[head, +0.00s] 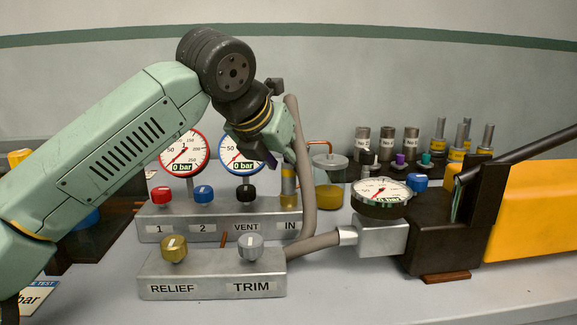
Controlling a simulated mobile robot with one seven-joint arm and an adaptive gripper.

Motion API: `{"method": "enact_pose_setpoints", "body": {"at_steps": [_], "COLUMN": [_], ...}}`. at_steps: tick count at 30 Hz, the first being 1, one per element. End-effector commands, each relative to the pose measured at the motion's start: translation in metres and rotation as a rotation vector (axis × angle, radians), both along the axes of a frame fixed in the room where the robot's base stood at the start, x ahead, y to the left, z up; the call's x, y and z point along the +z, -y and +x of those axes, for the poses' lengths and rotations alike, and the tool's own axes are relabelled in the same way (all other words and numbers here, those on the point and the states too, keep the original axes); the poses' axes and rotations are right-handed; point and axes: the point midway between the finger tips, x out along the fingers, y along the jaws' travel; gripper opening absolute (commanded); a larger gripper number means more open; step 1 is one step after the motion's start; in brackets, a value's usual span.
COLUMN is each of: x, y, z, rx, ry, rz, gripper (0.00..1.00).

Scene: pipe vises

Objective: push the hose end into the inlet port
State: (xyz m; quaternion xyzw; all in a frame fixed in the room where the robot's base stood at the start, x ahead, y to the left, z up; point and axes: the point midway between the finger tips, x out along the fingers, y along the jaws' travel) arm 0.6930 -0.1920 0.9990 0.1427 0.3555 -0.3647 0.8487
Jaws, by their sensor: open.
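A brass fitting with a yellow band (289,184) stands upright on the block above the IN label, the inlet port (289,203). My gripper is open, tilted downward, above and slightly left of this fitting. Its fingers are small and partly hidden by its own body. I cannot tell whether it touches the hose.
The grey metal block (180,233) carries two dial gauges and several knobs. In front stands the RELIEF/TRIM block (210,290). A gauge block (380,238) joins a black and orange pump (535,215) at right. Several cylindrical fittings (386,145) stand behind. The front bench is clear.

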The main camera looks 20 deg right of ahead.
Motion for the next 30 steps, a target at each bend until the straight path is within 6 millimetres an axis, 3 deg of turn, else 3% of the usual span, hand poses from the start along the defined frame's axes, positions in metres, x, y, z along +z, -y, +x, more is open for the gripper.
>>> {"method": "enact_pose_setpoints", "body": {"at_steps": [13,30], "x": [0.063,0.073], "y": [-0.045,-0.050], "z": [-0.042,-0.051], "rx": [0.001,-0.015], "ry": [0.002,0.003], "rz": [0.000,-0.016], "gripper": [0.45,0.45]}}
